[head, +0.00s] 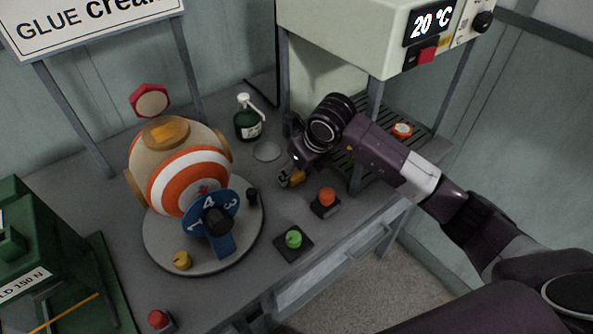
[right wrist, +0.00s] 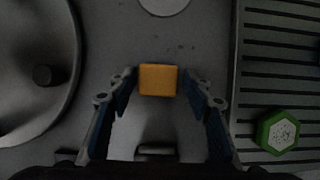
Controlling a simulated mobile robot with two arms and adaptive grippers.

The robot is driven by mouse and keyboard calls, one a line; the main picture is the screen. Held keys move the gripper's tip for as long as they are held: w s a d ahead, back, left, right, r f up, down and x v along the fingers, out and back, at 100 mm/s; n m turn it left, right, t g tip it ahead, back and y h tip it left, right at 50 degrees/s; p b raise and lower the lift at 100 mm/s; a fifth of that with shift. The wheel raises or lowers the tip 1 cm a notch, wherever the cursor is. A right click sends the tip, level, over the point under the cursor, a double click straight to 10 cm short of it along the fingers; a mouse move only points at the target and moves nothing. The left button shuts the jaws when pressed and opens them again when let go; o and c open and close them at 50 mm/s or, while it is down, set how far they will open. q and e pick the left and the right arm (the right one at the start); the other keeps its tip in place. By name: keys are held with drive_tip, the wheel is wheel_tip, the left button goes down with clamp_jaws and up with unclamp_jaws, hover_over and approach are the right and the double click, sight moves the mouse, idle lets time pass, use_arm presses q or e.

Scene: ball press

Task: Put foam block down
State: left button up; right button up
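The foam block (right wrist: 157,79) is a small orange-yellow block between the fingertips of my right gripper (right wrist: 158,82) in the right wrist view. In the head view my right gripper (head: 291,178) points down low over the grey table, between the round base and the slatted rack. Its fingers are small and dark there and largely hide the block. I cannot tell whether the block touches the table. My left gripper is not in view.
A striped ball press (head: 187,178) stands on a round base (head: 158,252) at the left. An orange button (head: 327,196), a green button (head: 293,239), a green bottle (head: 248,122) and a slatted rack (head: 425,140) are around the gripper. A green machine (head: 40,260) stands far left.

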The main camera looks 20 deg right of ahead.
drive_tip(key=shift+o, duration=0.3)
drive_tip(key=shift+r, duration=0.15)
drive_tip(key=shift+r+p, duration=0.25)
drive_tip(key=shift+p, duration=0.1)
drive_tip(key=b+v, duration=0.1)
drive_tip(key=v, duration=1)
drive_tip(key=shift+s+r, duration=0.2)
drive_tip(key=shift+r, duration=0.1)
drive_tip(key=shift+s+d+f, duration=0.1)
